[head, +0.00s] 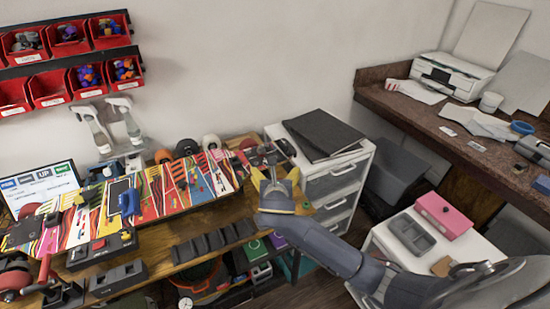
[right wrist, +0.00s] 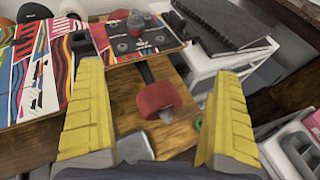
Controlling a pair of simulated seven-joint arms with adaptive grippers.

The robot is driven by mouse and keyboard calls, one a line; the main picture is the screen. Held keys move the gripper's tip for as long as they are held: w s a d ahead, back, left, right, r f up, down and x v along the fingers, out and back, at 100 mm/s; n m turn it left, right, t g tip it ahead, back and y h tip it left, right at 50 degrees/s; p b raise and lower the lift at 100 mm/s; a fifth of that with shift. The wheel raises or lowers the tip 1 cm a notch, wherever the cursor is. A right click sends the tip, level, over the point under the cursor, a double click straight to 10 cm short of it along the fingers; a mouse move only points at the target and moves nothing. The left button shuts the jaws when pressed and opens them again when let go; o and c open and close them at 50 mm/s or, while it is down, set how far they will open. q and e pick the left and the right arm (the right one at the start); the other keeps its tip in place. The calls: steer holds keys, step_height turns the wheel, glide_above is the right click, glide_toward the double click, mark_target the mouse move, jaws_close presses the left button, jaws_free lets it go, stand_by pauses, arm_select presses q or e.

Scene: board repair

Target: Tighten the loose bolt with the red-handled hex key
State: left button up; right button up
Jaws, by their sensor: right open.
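My right gripper (head: 276,179) is open over the right end of the workbench. Its yellow fingers also show in the right wrist view (right wrist: 160,80). Between and beyond them is a red handle (right wrist: 158,97) with a grey end and a dark shaft, apparently the hex key; it points toward the camera. The fingers do not touch it. A dark panel (right wrist: 120,42) with several round fittings lies beyond; a red and grey knob-like piece (right wrist: 135,22) stands on it. I cannot tell which fitting is the loose bolt. In the head view the gripper hides the handle. My left gripper is not in view.
A colourful striped board (head: 85,222) with mounted parts covers the bench to the left. Dark blocks (head: 213,240) line the front edge. A white drawer unit (head: 330,185) with a black binder (head: 322,135) stands to the right. A pink box (head: 443,217) sits on a white surface.

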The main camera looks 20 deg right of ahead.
steer(key=shift+s, duration=0.15)
steer(key=v, duration=1)
steer(key=s+d+f+m+g, duration=0.3)
steer(key=s+d+f+m, duration=0.2)
steer(key=s+f+m, duration=0.55)
steer(key=s+d+f+m+g, duration=0.35)
steer(key=s+f+m, duration=0.35)
steer(key=s+m, duration=0.7)
steer(key=s+a+f+g+y, duration=0.1)
steer(key=a+f+y, duration=0.15)
steer(key=f, duration=1.35)
steer(key=s+a+f+g+y, duration=0.1)
steer(key=s+a+f, duration=0.15)
steer(key=f, duration=1.25)
steer(key=s+f+m+g+y, duration=0.2)
steer(key=s+f+m+g, duration=0.1)
steer(key=s+f, duration=1.8)
steer(key=shift+s, duration=0.2)
